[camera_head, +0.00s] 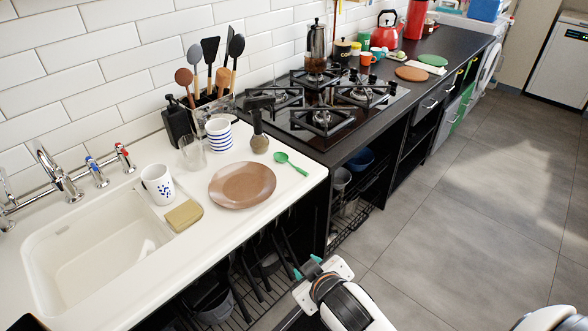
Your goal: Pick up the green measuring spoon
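The green measuring spoon (291,162) lies on the white counter near its front right corner. Its round bowl is toward the back and its handle points to the front right. My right gripper (308,266) is low in front of the cabinets, its arm coming in from the bottom right. It is well short of the spoon and holds nothing. Its teal-tipped fingers look apart. My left gripper is not clearly in view.
Striped bowls (219,134), a mug (158,184) and a sponge (184,215) are farther left. The hob (322,117) lies behind right.

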